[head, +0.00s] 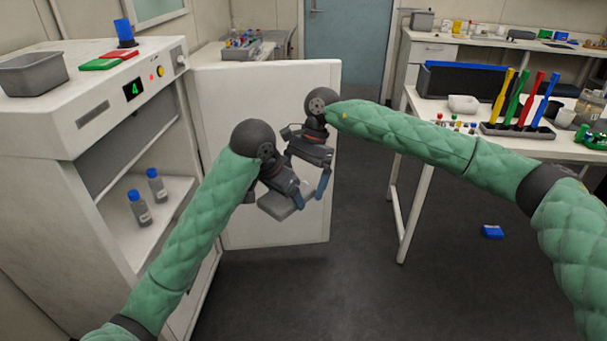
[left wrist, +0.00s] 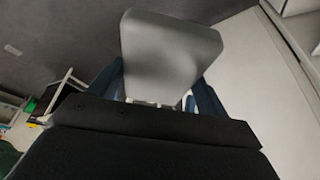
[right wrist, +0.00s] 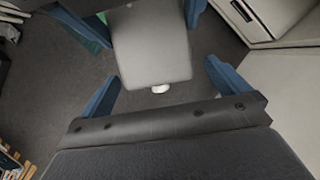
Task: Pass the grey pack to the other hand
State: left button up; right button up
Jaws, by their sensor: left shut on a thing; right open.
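The grey pack (head: 281,206) is a flat block with rounded corners, held in mid-air in front of the open white door. My left gripper (head: 288,200) is shut on it. In the left wrist view the pack (left wrist: 168,55) sticks out beyond the blue fingers. My right gripper (head: 318,180) is open, just right of the pack in the head view. In the right wrist view the pack (right wrist: 150,45) shows ahead of the open blue fingers of that gripper (right wrist: 160,85), with a small white knob at its near end; they look apart.
The white door (head: 310,90) of the incubator cabinet (head: 60,125) stands open behind both grippers. Two bottles (head: 148,200) stand on its shelf. A table (head: 440,108) with coloured-handled tools is at right. A blue object (head: 492,231) lies on the floor.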

jog(key=shift+c, duration=0.2)
jog(key=c, duration=1.1)
pick_arm(q)
jog(key=o, duration=1.2)
pick_arm(e)
jog(key=shift+c, duration=0.2)
